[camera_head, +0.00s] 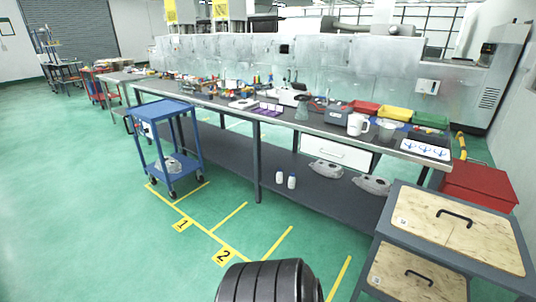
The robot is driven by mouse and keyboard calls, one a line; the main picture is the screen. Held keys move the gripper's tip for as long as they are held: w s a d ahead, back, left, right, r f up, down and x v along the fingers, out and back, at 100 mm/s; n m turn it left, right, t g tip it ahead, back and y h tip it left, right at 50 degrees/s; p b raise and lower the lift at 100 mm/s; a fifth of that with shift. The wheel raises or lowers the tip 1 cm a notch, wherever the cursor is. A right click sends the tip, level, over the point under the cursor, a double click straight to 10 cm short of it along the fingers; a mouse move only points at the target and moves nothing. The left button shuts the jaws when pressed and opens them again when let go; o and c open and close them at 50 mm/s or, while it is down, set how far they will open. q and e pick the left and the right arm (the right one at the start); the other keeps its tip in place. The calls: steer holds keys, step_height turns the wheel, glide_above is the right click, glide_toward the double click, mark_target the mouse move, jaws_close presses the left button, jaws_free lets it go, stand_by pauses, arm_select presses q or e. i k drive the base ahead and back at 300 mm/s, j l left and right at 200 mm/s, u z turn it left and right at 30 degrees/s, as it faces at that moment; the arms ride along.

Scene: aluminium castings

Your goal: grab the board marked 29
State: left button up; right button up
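Two levels of pale wooden board with black handles sit in a grey frame at the lower right. The upper board (430,207) has a dark handle across it and a small white label at its left edge. A seam seems to run across this upper wooden surface. The lower board (400,287) also has a black handle and a white label at its left. The labels are too small to read, so I cannot tell which board is marked 29. Neither of my grippers is in view.
A blue cart (163,110) stands left. A red box (478,186) is behind the grey frame (392,205). Green floor is clear at left.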

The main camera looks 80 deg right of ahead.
mark_target(404, 276)
steer(key=z, duration=3.95)
